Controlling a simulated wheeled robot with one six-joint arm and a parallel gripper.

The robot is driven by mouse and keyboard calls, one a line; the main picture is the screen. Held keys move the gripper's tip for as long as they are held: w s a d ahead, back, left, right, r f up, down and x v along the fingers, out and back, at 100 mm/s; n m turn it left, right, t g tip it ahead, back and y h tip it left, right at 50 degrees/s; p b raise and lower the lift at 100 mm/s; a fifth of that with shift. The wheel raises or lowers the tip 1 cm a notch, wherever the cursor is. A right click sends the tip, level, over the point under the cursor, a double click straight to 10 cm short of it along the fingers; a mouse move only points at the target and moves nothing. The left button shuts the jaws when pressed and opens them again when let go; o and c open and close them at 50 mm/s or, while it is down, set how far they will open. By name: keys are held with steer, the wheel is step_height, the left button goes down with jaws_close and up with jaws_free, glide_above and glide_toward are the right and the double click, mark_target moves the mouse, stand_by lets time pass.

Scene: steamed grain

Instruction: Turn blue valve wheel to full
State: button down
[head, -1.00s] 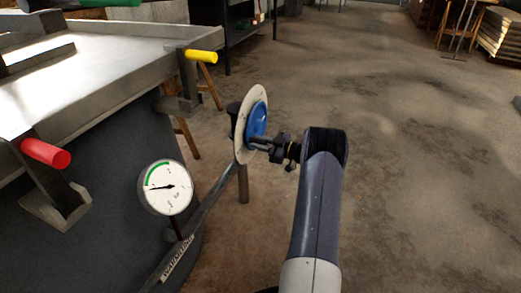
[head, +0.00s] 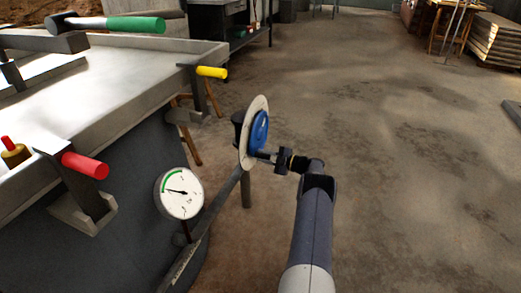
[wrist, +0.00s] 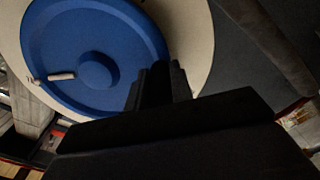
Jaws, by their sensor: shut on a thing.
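The blue valve wheel (head: 260,132) stands upright in front of a pale round plate (head: 247,150), on a post beside the metal table. In the wrist view the wheel (wrist: 85,50) shows as a blue disc with a central hub and a small light handle or pointer (wrist: 55,77) at its lower left. My gripper (head: 266,155) reaches the wheel's lower right edge from the right. In the wrist view its fingers (wrist: 157,82) are closed at the wheel's rim; the exact contact is partly hidden by the fingers. A pressure gauge (head: 179,193) has a green arc at its upper left; its needle points left.
A metal table (head: 125,85) fills the left, with a red-handled lever (head: 85,165) and a yellow-handled lever (head: 211,72) on its edge. A green-handled tool (head: 135,24) lies on top. The floor (head: 400,180) to the right is open.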

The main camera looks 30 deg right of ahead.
steer(key=shift+w+d+f+n+p, duration=0.1)
steer(key=shift+f+n+p, duration=0.25)
steer(key=shift+p, duration=0.1)
steer(key=c, duration=1.3)
jaws_free()
steer(key=shift+o, duration=0.2)
steer(key=shift+r, duration=0.1)
steer(key=p+v, duration=0.2)
steer(key=v, duration=0.8)
steer(key=shift+s+d, duration=0.25)
steer(key=shift+s, duration=0.05)
